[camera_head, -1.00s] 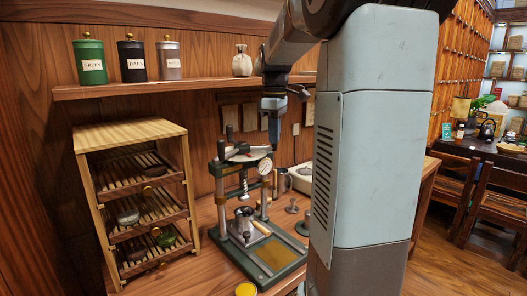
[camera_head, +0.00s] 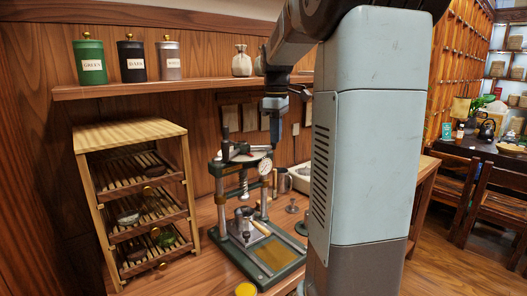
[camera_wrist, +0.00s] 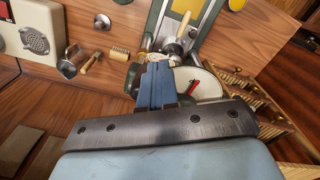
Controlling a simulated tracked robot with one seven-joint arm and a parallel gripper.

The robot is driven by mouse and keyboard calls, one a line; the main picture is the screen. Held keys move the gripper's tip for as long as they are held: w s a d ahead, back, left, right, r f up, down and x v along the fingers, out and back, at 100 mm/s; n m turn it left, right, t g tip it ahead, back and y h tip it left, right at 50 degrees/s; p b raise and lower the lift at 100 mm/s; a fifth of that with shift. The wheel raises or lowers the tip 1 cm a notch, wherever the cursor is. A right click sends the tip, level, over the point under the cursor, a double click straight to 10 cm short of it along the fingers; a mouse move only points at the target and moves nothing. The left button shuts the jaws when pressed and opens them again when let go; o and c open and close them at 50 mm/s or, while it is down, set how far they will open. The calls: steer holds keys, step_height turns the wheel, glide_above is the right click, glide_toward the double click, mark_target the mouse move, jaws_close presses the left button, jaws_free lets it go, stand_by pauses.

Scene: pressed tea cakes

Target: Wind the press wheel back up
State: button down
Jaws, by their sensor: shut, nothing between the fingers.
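The press (camera_head: 218,195) stands on the bench, a dark green frame with two posts, a screw (camera_head: 243,184) and a dial gauge (camera_head: 265,166). Its pale wheel (camera_head: 240,154) lies at the top, with an upright dark knob (camera_head: 226,134) at its left. In the wrist view a pale disc with a red mark (camera_wrist: 207,84), apparently the wheel, lies just right of my fingers. My gripper (camera_head: 275,146) points down at the wheel's right side, shut and empty. It also shows in the wrist view (camera_wrist: 154,70). Whether the fingers touch the wheel cannot be told.
A wooden drying rack (camera_head: 132,137) stands left of the press. A shelf (camera_head: 200,86) with tins and vases runs above. A metal pot (camera_head: 245,214) sits on the press base. Small tools and a pale appliance (camera_wrist: 35,35) lie beyond the press.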

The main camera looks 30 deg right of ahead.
steer(key=shift+s+a, duration=0.25)
steer(key=shift+s, duration=0.4)
step_height(320, 180, up, 8)
steer(key=shift+f, duration=0.25)
stand_by(0.3)
stand_by(0.3)
steer(key=s+a+f+m+t, duration=0.2)
steer(key=s+a+f+m, duration=0.2)
steer(key=s+a+f, duration=0.2)
steer(key=s+a+f+m+t, duration=0.3)
steer(key=s+a+f, duration=0.4)
steer(key=s+a, duration=0.3)
steer(key=s+m, duration=0.1)
steer(key=s, duration=0.3)
steer(key=shift+s+f+t, duration=0.15)
steer(key=shift+s+t, duration=0.15)
